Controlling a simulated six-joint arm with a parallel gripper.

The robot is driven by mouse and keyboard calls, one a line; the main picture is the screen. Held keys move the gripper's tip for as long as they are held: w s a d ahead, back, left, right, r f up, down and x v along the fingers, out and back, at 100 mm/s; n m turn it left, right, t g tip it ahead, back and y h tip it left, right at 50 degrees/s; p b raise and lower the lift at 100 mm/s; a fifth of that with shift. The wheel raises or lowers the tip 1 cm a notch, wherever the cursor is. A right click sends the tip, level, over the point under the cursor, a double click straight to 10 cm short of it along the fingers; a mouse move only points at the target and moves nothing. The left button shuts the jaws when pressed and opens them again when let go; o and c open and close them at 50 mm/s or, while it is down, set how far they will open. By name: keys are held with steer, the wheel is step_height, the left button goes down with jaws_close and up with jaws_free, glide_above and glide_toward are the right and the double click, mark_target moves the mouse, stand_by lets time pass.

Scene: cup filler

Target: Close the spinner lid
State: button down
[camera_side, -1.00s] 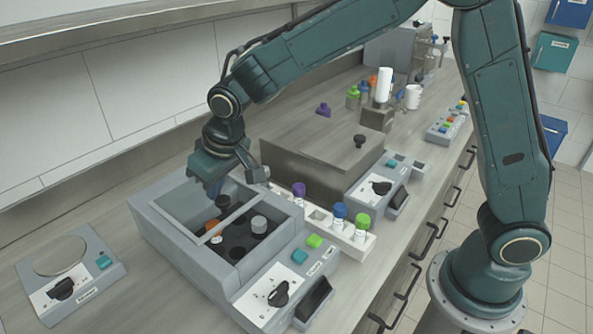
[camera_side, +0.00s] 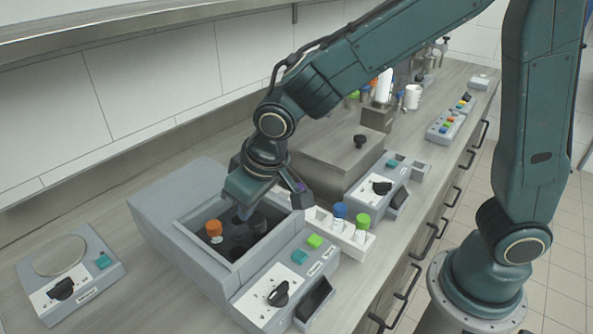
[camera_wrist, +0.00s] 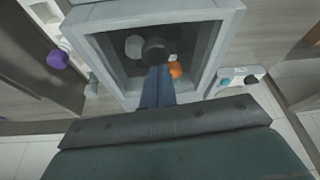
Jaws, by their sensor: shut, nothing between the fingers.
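The spinner (camera_side: 150,210) is a grey box with a dial panel in front. Its lid (camera_side: 205,250) appears to lie flat on the box, as a grey frame around a dark see-through window; the frame also shows in the wrist view (camera_wrist: 212,62). Through it I see an orange-capped tube (camera_side: 213,228) and dim round shapes. My gripper (camera_side: 243,213) is shut and empty, pointing down over the window. In the wrist view its blue fingertips (camera_wrist: 158,70) are together over the window. I cannot tell whether they touch it.
A white tube rack (camera_side: 322,222) with blue and green caps stands close on the right, its purple cap (camera_wrist: 57,59) near my gripper. A closed metal box (camera_side: 335,165) is behind. A small dial device (camera_side: 68,268) is at left, with bare counter between.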

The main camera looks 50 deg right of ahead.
mark_target(237, 221)
steer(key=shift+s+f, duration=0.1)
steer(key=shift+f, duration=0.05)
steer(key=shift+w+a+r, duration=0.15)
steer(key=shift+w+r, duration=0.05)
steer(key=shift+w, duration=0.65)
steer(key=shift+w+a+r, duration=0.1)
steer(key=shift+w+r, duration=0.05)
steer(key=shift+w, duration=0.65)
steer(key=w+v, duration=0.1)
steer(key=v, duration=0.9)
steer(key=shift+r, duration=0.2)
steer(key=s+d+r+m, duration=0.1)
steer(key=s+d+r, duration=0.3)
steer(key=s+d, duration=0.7)
steer(key=s+d+f+t, duration=0.1)
steer(key=s+d+f, duration=0.1)
steer(key=s+d, duration=0.5)
steer(key=shift+s+f+m+h, duration=0.3)
steer(key=shift+s+m, duration=0.1)
steer(key=shift+s, duration=0.8)
